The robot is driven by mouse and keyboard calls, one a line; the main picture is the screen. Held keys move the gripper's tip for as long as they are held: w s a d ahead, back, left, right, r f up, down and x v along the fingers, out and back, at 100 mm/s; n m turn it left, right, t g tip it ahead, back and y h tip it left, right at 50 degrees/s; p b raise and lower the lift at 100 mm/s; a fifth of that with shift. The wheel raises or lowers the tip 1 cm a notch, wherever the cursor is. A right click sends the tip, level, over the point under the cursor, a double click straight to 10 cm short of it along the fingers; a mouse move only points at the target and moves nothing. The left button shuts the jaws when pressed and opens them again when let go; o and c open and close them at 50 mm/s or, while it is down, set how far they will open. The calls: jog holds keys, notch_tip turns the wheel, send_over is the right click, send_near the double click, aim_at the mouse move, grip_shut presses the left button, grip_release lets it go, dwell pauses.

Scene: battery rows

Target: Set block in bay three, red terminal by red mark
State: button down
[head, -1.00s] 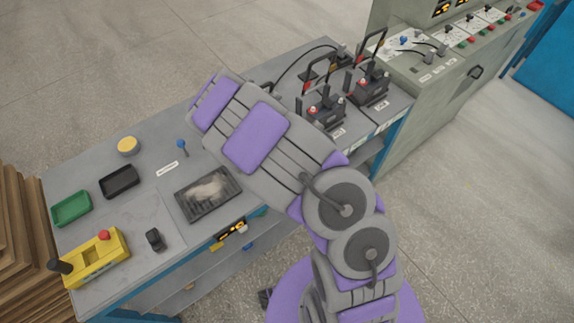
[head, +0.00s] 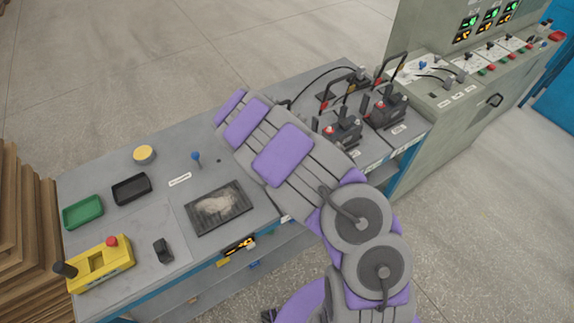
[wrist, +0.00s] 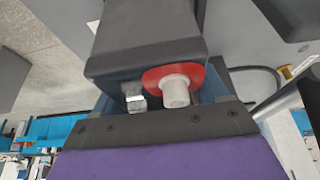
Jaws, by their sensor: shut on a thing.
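In the wrist view a dark grey block (wrist: 148,45) fills the upper middle, close to the camera. Its near end carries a pale post with a red collar (wrist: 190,80) and a smaller metal post to its left. My gripper (wrist: 160,122) is shut on the block; its dark jaw edge runs across below the posts. In the head view my arm hides the gripper and the held block. Two dark blocks with red and grey terminals, a nearer one (head: 343,132) and a farther one (head: 387,109), stand at the bench's right end beside upright handles. Bay numbers and the red mark are not readable.
The grey bench (head: 115,165) holds a dark tray with a pale cloth (head: 218,206), a green tray (head: 83,212), a black tray (head: 131,189), a yellow control box (head: 100,268) and a yellow round tin (head: 144,155). A grey control cabinet (head: 420,75) stands beyond the right end.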

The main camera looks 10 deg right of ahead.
jog(key=shift+w+a+f, duration=0.35)
jog(key=shift+a+f, duration=0.3)
jog(key=shift+d+b, duration=0.3)
jog(key=shift+d, duration=0.2)
jog(key=shift+c, duration=1.8)
grip_release()
jog(key=o, duration=0.3)
jog(key=shift+a, duration=0.2)
jog(key=shift+o, duration=0.2)
jog(key=shift+a, duration=0.15)
